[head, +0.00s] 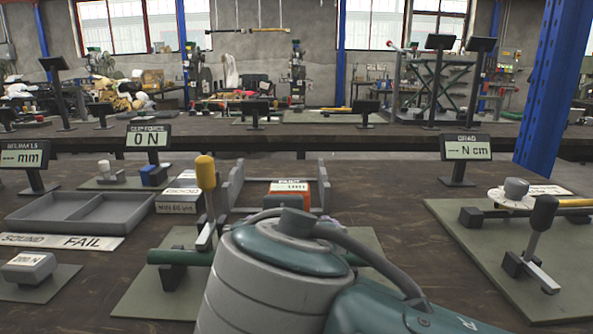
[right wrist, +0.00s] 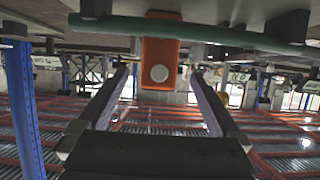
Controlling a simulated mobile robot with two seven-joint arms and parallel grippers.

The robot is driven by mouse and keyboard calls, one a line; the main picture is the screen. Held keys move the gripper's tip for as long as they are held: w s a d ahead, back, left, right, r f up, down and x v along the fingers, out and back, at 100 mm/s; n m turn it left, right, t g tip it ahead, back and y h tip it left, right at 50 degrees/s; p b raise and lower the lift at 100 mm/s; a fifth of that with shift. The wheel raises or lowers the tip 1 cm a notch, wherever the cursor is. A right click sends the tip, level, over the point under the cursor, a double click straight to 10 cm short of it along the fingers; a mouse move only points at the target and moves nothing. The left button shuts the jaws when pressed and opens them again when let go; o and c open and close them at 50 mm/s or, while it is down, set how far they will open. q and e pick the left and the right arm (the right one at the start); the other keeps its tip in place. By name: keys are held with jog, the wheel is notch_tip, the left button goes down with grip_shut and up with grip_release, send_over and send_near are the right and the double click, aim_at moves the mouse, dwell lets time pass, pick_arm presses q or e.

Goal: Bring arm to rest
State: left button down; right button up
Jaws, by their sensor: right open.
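My right gripper (right wrist: 159,80) shows in the right wrist view, which looks upside down. Its two dark fingers are wide apart. An orange block (right wrist: 161,50) with a pale round spot shows between the fingers in that picture. I cannot tell how far off it is, but nothing is visibly gripped. In the head view a large teal and grey part of my arm (head: 290,255) covers the front middle of the bench, and its gripper is hidden. The orange block (head: 324,196) shows just beyond it. My left gripper is not in view.
A press with a yellow-knobbed lever (head: 205,172) stands close left of my arm. A black-knobbed lever (head: 542,215) stands on a green plate at right. Bare bench lies between arm and right plate.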

jog(key=s+d+r+n+g+p, duration=0.1)
jog(key=s+d+r+g+p, duration=0.2)
jog(key=s+d+p, duration=0.55)
jog(key=s+d+r+g+p, duration=0.4)
jog(key=s+p, duration=0.1)
jog(key=s, duration=0.6)
jog(key=s+d+r+n+g+p, duration=0.1)
jog(key=s+d+r+g+p, duration=0.2)
jog(key=s+d+p, duration=0.5)
pick_arm(q)
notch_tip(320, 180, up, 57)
jog(key=p, duration=3.5)
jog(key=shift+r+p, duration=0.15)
jog(key=shift+p, duration=0.25)
pick_arm(e)
notch_tip(320, 180, up, 38)
jog(key=s+a, duration=0.1)
jog(key=shift+s+f, duration=0.15)
jog(key=shift+f, duration=0.1)
jog(key=shift+a, duration=0.1)
